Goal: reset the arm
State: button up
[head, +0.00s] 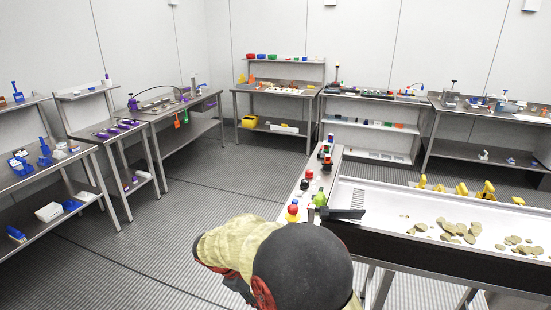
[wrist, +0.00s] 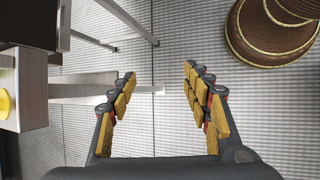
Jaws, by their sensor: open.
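My gripper shows in the wrist view (wrist: 158,92), with its two yellow-padded fingers spread wide. Nothing is between the fingers; they point over the grey ribbed floor. In the head view my arm, with a tan cover and a dark round joint, fills the bottom centre. The fingers are not clearly seen there.
A long white tray table (head: 385,197) with tan chips (head: 460,230) and yellow pieces (head: 488,187) stands close on the right. Red, yellow and green buttons (head: 293,209) sit at its left end. Steel benches with tools (head: 120,128) line the walls. The floor (head: 215,190) in the middle is clear.

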jog(key=s+d+r+m+t+y, duration=0.2)
jog(key=s+d+r+m, duration=0.4)
jog(key=s+d+r, duration=0.4)
jog(key=s+d+r+m+t+y, duration=0.2)
jog(key=s+d+r+m+y, duration=0.2)
jog(key=s+d+r+m, duration=0.3)
jog(key=s+d+r, duration=0.4)
jog(key=s, duration=0.4)
jog(key=shift+s, duration=0.4)
jog(key=shift+c, duration=1)
